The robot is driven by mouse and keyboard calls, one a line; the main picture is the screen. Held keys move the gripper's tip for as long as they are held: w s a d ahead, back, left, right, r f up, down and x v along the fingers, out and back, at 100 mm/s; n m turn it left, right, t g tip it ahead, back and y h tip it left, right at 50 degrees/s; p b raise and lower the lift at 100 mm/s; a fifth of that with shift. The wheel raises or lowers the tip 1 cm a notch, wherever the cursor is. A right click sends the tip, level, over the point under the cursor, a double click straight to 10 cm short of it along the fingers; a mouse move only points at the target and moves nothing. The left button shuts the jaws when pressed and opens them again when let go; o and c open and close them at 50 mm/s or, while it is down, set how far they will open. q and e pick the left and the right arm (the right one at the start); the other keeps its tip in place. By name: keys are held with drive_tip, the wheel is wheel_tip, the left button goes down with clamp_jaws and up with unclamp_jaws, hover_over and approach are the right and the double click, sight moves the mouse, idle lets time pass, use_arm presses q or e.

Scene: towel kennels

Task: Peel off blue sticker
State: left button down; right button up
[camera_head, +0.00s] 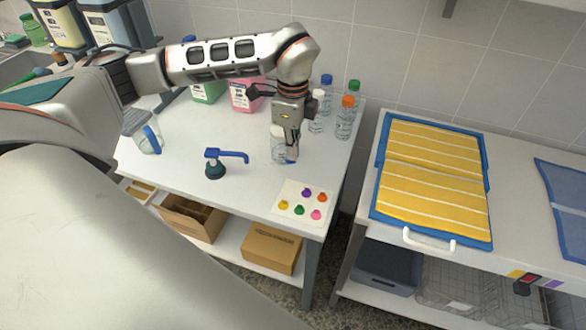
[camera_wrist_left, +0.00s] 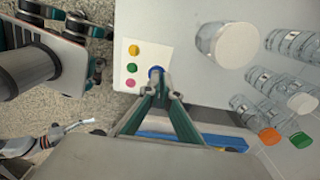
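The white sticker sheet (camera_head: 291,193) lies near the front right corner of the white table. Purple, orange, yellow, green and pink stickers show on it, and its back left spot is bare. My left gripper (camera_head: 292,155) is above the table just behind the sheet. In the left wrist view my left gripper (camera_wrist_left: 156,82) has its fingertips together on the blue sticker (camera_wrist_left: 155,71), over the sheet (camera_wrist_left: 126,58). The fingers hide part of the sheet there. My right arm (camera_wrist_left: 45,138) shows small at the lower left of that view; its fingers are unclear.
A white-lidded clear jar (camera_head: 277,149) stands just left of my left gripper. Several capped bottles (camera_head: 345,120) stand behind it to the right. A yellow towel (camera_head: 432,180) lies on the right-hand table, across a gap.

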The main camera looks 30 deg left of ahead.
use_arm(q)
wheel_tip(320, 180, up, 8)
drive_tip(key=shift+r, duration=0.1)
wheel_tip(320, 180, up, 4)
drive_tip(key=p, duration=0.3)
idle(0.4)
